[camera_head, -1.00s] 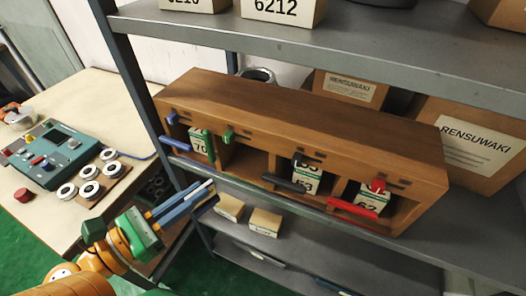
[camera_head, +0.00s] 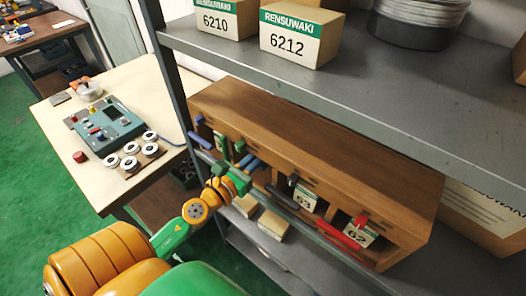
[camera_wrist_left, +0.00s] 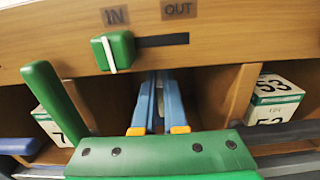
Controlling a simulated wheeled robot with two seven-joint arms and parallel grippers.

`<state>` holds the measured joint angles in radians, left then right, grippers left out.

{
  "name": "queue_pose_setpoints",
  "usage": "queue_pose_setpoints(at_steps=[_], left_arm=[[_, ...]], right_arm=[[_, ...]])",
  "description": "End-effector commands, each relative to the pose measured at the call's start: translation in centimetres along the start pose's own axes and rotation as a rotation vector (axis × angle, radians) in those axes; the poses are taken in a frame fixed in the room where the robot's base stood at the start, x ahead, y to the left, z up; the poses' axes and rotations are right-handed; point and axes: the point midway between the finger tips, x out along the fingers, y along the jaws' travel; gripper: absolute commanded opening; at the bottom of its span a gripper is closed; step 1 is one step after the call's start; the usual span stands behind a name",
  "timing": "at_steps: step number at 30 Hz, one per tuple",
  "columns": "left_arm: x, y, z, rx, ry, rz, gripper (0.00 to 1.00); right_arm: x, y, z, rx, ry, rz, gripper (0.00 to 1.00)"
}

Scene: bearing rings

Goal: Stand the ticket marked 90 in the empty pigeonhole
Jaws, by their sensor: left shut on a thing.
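My left gripper (camera_head: 252,167) reaches into the second pigeonhole from the left of the wooden rack (camera_head: 300,135). In the left wrist view its blue fingers (camera_wrist_left: 160,95) are close together inside that pigeonhole (camera_wrist_left: 210,95), under a green slider (camera_wrist_left: 113,50) on the IN side. It is shut on a thin thing, taken to be the ticket, mostly hidden between the fingers; I cannot read a 90. Other pigeonholes hold blocks marked 53 (camera_wrist_left: 274,100) and 62 (camera_head: 358,232), and one at the left (camera_wrist_left: 50,125) showing a 7. My right gripper is not in view.
The rack stands on a grey shelf with another shelf (camera_head: 330,75) close above, bearing boxes 6210 (camera_head: 217,20) and 6212 (camera_head: 297,38). Colored handles project along the rack's front, including a red one (camera_head: 337,238). A table with a teal device (camera_head: 108,128) stands left.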

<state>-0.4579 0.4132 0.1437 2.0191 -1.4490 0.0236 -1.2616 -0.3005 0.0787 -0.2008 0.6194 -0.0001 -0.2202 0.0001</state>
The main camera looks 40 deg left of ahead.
Motion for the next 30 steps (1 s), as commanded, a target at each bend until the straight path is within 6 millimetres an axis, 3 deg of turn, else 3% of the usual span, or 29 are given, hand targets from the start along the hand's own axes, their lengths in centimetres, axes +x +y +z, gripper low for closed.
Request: queue_pose_setpoints(at_steps=[6, 16, 18, 20, 30], left_arm=[[0.3, 0.0, -4.2, -0.003, 0.000, 0.002, 0.00], [0.3, 0.0, -4.1, -0.002, 0.001, -0.001, 0.00], [0.3, 0.0, -3.9, -0.002, 0.001, -0.001, 0.26], [0.3, 0.0, -3.9, -0.002, 0.001, -0.001, 0.39], [0.2, 0.0, -3.5, -0.002, 0.001, -0.001, 0.39]], right_arm=[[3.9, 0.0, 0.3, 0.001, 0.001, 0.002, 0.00], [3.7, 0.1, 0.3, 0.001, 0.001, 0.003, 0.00], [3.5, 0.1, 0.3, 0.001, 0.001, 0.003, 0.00], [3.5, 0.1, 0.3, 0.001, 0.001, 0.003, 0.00], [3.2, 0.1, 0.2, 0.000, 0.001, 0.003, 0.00]])
